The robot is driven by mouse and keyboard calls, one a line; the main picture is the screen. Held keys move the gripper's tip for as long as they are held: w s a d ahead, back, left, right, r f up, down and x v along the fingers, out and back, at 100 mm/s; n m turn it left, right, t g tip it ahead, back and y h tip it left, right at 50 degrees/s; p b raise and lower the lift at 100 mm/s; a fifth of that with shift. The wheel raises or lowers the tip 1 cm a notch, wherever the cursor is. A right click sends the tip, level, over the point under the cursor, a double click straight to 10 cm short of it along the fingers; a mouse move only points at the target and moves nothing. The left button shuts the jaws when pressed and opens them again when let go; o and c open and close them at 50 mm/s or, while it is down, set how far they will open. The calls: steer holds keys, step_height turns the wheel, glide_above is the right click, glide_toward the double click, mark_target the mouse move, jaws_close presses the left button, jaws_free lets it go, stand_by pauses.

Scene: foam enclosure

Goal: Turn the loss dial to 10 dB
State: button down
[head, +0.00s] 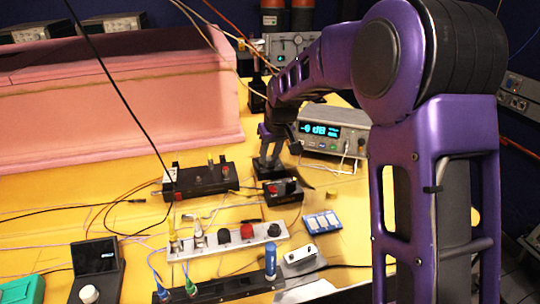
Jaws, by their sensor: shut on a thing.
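My gripper (268,172) points down at the small black box (282,192) in the middle of the yellow table. Its fingers are closed at the back left of the box's top, where they seem to grip the loss dial. The dial itself is hidden by the fingers and too small to make out, so I cannot read its setting. The meter (320,129) behind and to the right has a lit cyan display that seems to read about -0 dB; the digits are blurry.
A longer black box (200,180) with cables stands just left of my gripper. Pink foam (120,95) walls the back left. Loose cables cross the left side.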

steer(key=m+h, duration=0.1)
steer(key=m, duration=0.2)
steer(key=m+h, duration=0.1)
steer(key=m, duration=0.2)
steer(key=shift+a, duration=0.2)
steer(key=shift+m, duration=0.3)
steer(key=c, duration=0.6)
jaws_free()
steer(key=v, duration=0.5)
steer(key=p+v, duration=0.1)
steer(key=v, duration=0.5)
steer(key=p+v, duration=0.1)
steer(key=v, duration=0.5)
steer(key=shift+s+a+r, duration=0.15)
steer(key=shift+s+a, duration=0.15)
steer(key=shift+a, duration=0.1)
